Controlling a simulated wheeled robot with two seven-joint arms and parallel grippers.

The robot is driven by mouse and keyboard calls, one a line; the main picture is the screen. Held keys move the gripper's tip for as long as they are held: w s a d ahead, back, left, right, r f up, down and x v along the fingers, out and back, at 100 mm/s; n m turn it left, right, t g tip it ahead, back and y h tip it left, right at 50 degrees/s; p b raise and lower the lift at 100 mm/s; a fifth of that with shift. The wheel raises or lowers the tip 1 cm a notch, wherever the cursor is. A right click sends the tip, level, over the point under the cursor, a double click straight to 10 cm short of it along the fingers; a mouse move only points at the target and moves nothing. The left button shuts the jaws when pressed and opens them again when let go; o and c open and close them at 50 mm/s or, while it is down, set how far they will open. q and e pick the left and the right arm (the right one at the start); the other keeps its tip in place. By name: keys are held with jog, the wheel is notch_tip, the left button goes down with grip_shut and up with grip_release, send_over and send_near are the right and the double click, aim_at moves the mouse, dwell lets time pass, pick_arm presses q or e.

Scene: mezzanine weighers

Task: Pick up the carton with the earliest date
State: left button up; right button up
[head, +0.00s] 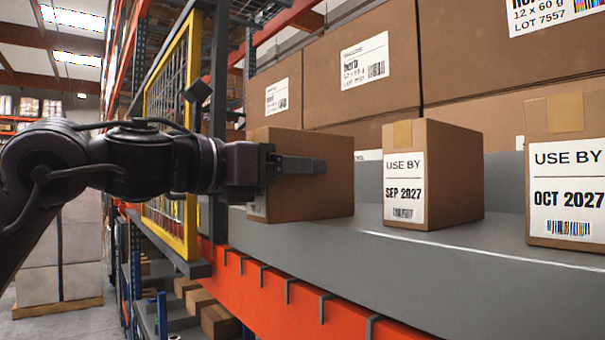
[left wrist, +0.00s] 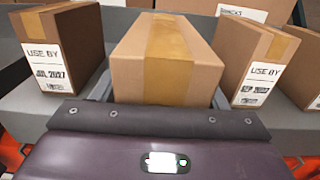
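My left gripper (head: 300,166) has its fingers either side of a brown taped carton (head: 335,190) on the shelf. In the left wrist view this carton (left wrist: 165,60) fills the space between the fingers; I cannot tell whether they press on it. Its date is hidden; only a sliver of label shows in the head view. To its right stand a carton marked SEP 2027 (head: 455,178) and one marked OCT 2027 (head: 567,130). In the left wrist view, another carton (left wrist: 85,35) stands to its left, its date blurred, perhaps JUL 2027. My right gripper is not in view.
Larger brown boxes (head: 365,60) stand behind the cartons. The grey shelf (head: 400,270) has an orange front beam (head: 275,300). A yellow-framed mesh panel (head: 170,100) stands to the left, behind my left arm. Gaps separate the cartons.

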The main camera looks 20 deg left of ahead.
pick_arm(q)
jog(key=c, duration=0.9)
jog(key=shift+c, duration=0.4)
jog(key=shift+r, duration=0.2)
